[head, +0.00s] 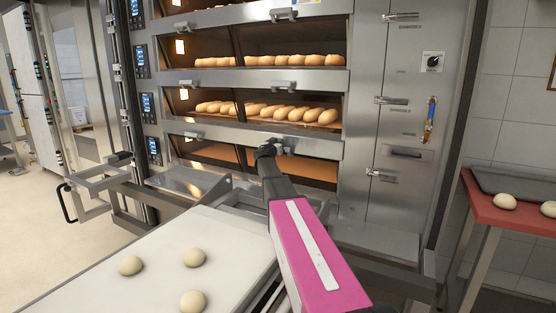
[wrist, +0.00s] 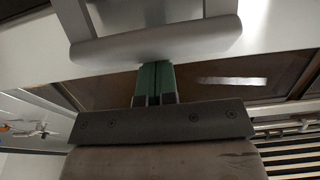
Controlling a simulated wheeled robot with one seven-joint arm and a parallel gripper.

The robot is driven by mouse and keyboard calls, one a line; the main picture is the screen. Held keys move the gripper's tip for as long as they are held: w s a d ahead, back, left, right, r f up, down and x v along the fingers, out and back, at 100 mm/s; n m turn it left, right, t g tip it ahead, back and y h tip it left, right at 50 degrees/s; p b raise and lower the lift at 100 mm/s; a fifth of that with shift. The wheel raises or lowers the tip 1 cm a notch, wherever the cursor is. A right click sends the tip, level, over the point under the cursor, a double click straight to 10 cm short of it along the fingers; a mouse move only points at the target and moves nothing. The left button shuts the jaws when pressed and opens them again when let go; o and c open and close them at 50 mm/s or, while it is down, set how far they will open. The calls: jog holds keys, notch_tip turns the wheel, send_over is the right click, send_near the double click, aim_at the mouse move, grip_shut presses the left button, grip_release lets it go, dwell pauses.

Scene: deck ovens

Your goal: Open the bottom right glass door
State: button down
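The bottom right glass door (head: 308,168) is the lowest right-hand pane of the deck oven, and it looks closed. In the head view my gripper (head: 268,150) is at the door's upper edge, and my wrist hides most of its handle. In the wrist view a wide grey handle bar (wrist: 155,46) crosses the top. The green fingers of my gripper (wrist: 154,84) stand side by side with only a thin line between them, with nothing seen held there. Their tips pass out of sight behind the lower edge of the bar; whether they touch it is unclear.
The bottom left door (head: 208,150) is beside it, and decks with bread loaves (head: 295,113) are above. A white loading surface (head: 150,262) with dough balls lies in front at left. A red side table (head: 510,215) stands at right.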

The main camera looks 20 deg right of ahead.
jog(key=shift+w+d+f, duration=0.1)
jog(key=shift+w+f, duration=0.05)
jog(key=shift+f, duration=1.4)
jog(key=shift+w+f, duration=0.15)
jog(key=shift+f, duration=0.75)
jog(key=shift+w+d+f, duration=0.2)
jog(key=shift+d+f, duration=0.05)
jog(key=shift+s+a+r, duration=0.15)
jog(key=shift+s+a, duration=0.05)
jog(key=shift+s, duration=0.15)
jog(key=r+v, duration=0.1)
jog(key=v, duration=0.6)
jog(key=shift+s+a+r, duration=0.2)
